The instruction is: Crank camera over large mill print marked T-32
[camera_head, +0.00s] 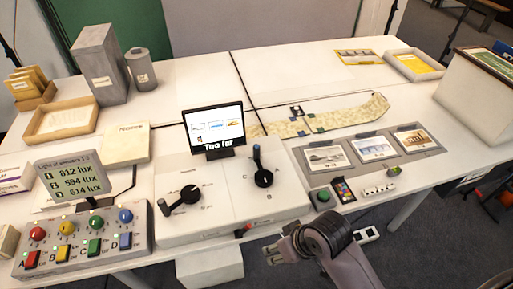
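A white console (222,222) carries two black crank handles. The left crank (183,200) sits on a dial, and the right crank (262,176) stands beside the letters A, B and C. A small screen (214,124) behind them shows several tiny pictures and the words "Too far". Three prints lie in a grey holder to the right: the left print (325,157), middle print (373,148) and right print (415,139). Their markings are too small to read, so I cannot tell which is T-32. My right gripper (272,253) is in front of the console, apart from both cranks; its opening is unclear. My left gripper is not in view.
A light panel (80,240) with coloured knobs and switches stands at left, under a lux display (72,177). A patterned strip (335,118) lies behind the prints.

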